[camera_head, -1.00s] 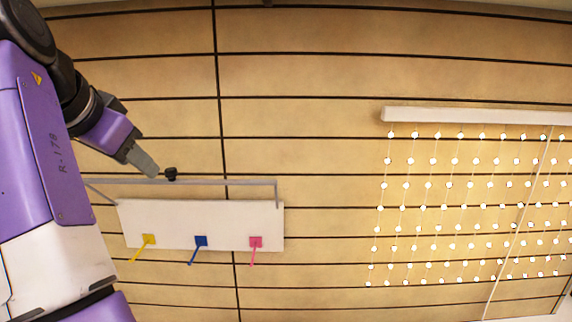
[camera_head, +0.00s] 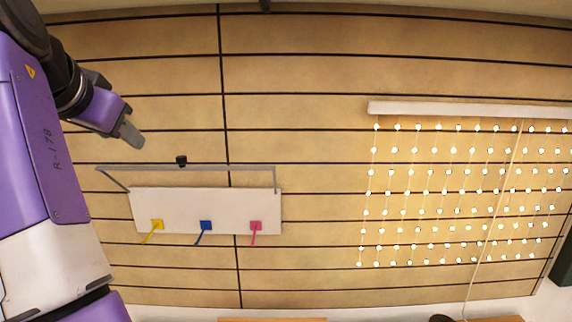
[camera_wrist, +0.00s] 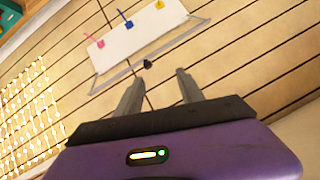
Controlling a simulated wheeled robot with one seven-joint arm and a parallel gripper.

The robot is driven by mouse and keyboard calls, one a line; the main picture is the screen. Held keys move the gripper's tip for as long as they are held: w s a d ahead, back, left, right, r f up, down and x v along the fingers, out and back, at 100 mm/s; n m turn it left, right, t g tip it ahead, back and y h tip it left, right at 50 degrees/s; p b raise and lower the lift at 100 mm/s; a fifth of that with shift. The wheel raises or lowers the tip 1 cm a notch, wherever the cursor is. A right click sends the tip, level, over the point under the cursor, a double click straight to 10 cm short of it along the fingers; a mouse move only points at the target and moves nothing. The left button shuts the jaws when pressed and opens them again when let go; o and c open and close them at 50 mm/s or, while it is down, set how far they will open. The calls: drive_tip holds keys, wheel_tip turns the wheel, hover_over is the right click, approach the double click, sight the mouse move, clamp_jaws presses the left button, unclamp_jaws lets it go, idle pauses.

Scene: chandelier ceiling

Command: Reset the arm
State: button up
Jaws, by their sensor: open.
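My gripper (camera_head: 131,132) is at the upper left in the head view, in front of the plank wall, above and left of a white board. In the wrist view my gripper (camera_wrist: 160,92) shows two grey fingers spread apart with nothing between them. The white board (camera_head: 180,208) carries a yellow hook (camera_head: 157,225), a blue hook (camera_head: 205,226) and a pink hook (camera_head: 256,226). A grey bar (camera_head: 225,168) with a small black knob (camera_head: 181,161) runs above the board. In the wrist view the board (camera_wrist: 135,33) lies beyond the fingertips, apart from them.
A white rail (camera_head: 470,109) with strings of lit beads (camera_head: 450,190) and a pale cord (camera_head: 495,200) hangs at the right. The plank wall (camera_head: 310,90) is bare between the board and the beads. A dark green object (camera_head: 562,262) shows at the right edge.

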drive_tip(key=w+d+f+n+t+y, duration=0.1)
drive_tip(key=d+f+n+t+y, duration=0.15)
drive_tip(key=f, duration=0.45)
drive_tip(key=w+d+f+n+t+y, duration=0.1)
drive_tip(key=d+f+n+t+y, duration=0.2)
drive_tip(key=f, duration=0.4)
drive_tip(key=s+d+f+n+t+y+b, duration=0.1)
drive_tip(key=s+d+f, duration=0.3)
drive_tip(key=d+f, duration=0.35)
drive_tip(key=s+d+f+n+t+b, duration=0.1)
drive_tip(key=s+d+f, duration=0.3)
drive_tip(key=d+f, duration=0.35)
drive_tip(key=s+d+f+m+g+h+b, duration=0.1)
drive_tip(key=s+d+f+h, duration=0.1)
drive_tip(key=s+d+f, duration=0.3)
drive_tip(key=s+d+f+m+g+h, duration=0.1)
drive_tip(key=s+d+f, duration=0.5)
drive_tip(key=s+d, duration=0.7)
drive_tip(key=s+d+f+m+g+h+b, duration=0.1)
drive_tip(key=s+d+f+m+h, duration=0.2)
drive_tip(key=s+d, duration=0.6)
drive_tip(key=s+f+h, duration=0.2)
drive_tip(key=s, duration=1)
drive_tip(key=shift+s+d+f+g+b, duration=0.15)
drive_tip(key=shift+s+f+g+b, duration=0.05)
drive_tip(key=shift+g+b, duration=0.15)
